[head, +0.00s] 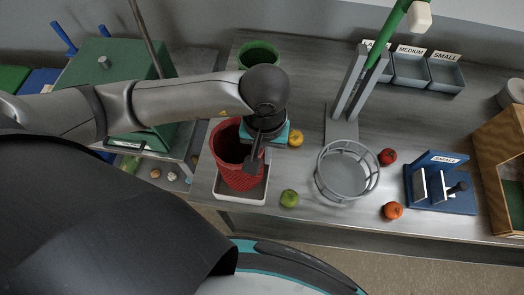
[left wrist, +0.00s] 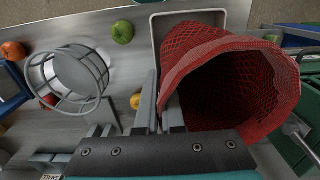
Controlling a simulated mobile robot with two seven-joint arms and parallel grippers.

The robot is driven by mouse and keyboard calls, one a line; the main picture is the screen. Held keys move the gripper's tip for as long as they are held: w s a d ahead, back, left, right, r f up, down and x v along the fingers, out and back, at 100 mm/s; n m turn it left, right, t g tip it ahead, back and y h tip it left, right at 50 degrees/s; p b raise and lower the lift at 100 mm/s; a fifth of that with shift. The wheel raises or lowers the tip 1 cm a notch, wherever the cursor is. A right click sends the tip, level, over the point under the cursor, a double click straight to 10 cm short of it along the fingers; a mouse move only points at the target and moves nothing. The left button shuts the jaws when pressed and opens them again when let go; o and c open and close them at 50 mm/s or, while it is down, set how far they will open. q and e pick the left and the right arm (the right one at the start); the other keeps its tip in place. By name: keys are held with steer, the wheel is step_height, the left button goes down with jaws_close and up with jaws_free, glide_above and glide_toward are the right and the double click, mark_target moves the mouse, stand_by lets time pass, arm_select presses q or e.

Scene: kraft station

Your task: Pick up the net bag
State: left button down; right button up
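The red net bag (head: 228,150) stands with its mouth open on the left part of the metal bench. In the left wrist view the net bag (left wrist: 205,50) shows at the right, its wide mouth facing the camera. My left gripper (head: 254,158) is at the bag's right rim. In the left wrist view the rim runs in between the two fingers of the gripper (left wrist: 160,108), which stand a small gap apart. Whether they pinch the net is unclear. My right gripper is not in view.
A white tray (head: 258,193) lies under the bag. A green apple (head: 289,198), a round wire basket (head: 343,172), red fruit (head: 387,156) and a blue stand (head: 440,185) are to the right. A green pot (head: 259,54) stands behind. Bare bench lies between them.

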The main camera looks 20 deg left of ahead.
arm_select(q)
step_height(320, 180, up, 18)
stand_by(0.4)
steer(key=shift+f, duration=0.15)
